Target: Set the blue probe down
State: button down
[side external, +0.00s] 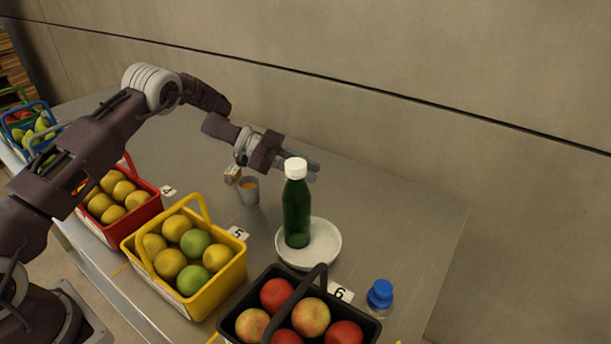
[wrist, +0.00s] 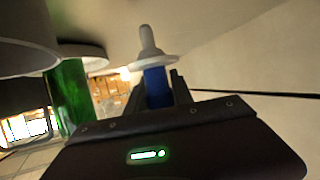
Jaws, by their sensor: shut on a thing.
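My gripper (side external: 312,170) is shut on the blue probe (wrist: 156,88). In the wrist view the probe's blue part is between the two fingers (wrist: 157,92), and a pale disc and a rounded pale tip stick out beyond them. In the side view the gripper is above the table, by the white cap of the green bottle. I cannot make out the probe there.
The green bottle (side external: 297,212) stands upright on a white plate (side external: 327,252). A grey cup (side external: 249,191) stands left of it. Fruit baskets, yellow (side external: 222,294), red (side external: 143,214) and black (side external: 370,325), line the front. A blue-lidded jar (side external: 380,294) stands right. Bare table (side external: 410,215) lies right of the plate.

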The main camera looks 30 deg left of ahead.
jog(key=shift+f, duration=0.75)
jog(key=c, duration=1.1)
grip_release()
jog(key=shift+f, duration=0.1)
